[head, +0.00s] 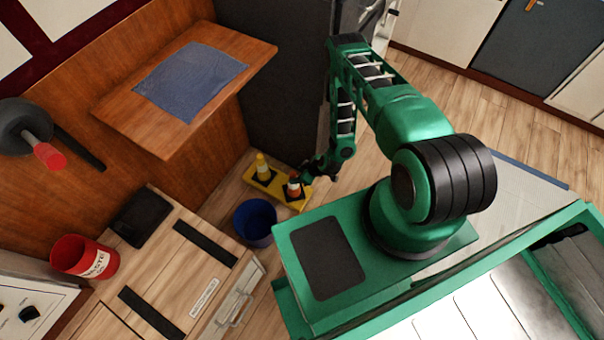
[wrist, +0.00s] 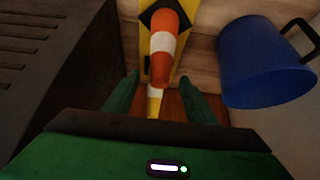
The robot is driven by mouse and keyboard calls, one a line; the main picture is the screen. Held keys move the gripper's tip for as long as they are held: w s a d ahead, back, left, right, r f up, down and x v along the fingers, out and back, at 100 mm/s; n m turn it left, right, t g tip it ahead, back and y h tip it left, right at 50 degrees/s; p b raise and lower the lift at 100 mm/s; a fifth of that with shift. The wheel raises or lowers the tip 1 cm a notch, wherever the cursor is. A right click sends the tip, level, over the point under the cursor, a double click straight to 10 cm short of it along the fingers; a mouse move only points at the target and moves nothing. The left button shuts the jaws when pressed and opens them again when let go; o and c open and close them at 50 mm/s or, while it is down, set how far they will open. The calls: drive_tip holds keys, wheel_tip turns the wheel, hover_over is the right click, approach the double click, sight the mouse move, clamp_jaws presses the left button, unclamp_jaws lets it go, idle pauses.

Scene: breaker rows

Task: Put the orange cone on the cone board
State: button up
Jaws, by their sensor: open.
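The orange cone (head: 294,187), with a white band, appears upright at the right end of the yellow cone board (head: 278,184) on the floor. A yellow cone (head: 262,168) with a white band stands at the board's other end. In the wrist view the orange cone (wrist: 162,45) overlaps a black diamond patch on the board (wrist: 146,62); its contact with the board is not clear. My gripper (wrist: 158,92) is open, its fingers on either side of the picture area just below the orange cone, where part of the yellow cone (wrist: 155,101) shows. The fingers do not visibly touch either cone.
A blue bucket (head: 255,221) stands close beside the board and also shows right of my gripper in the wrist view (wrist: 262,65). A dark cabinet (head: 285,95) rises behind the board. A wooden counter (head: 180,265) with a red bin (head: 85,258) is at left.

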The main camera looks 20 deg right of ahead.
drive_tip(key=shift+v, duration=1.65)
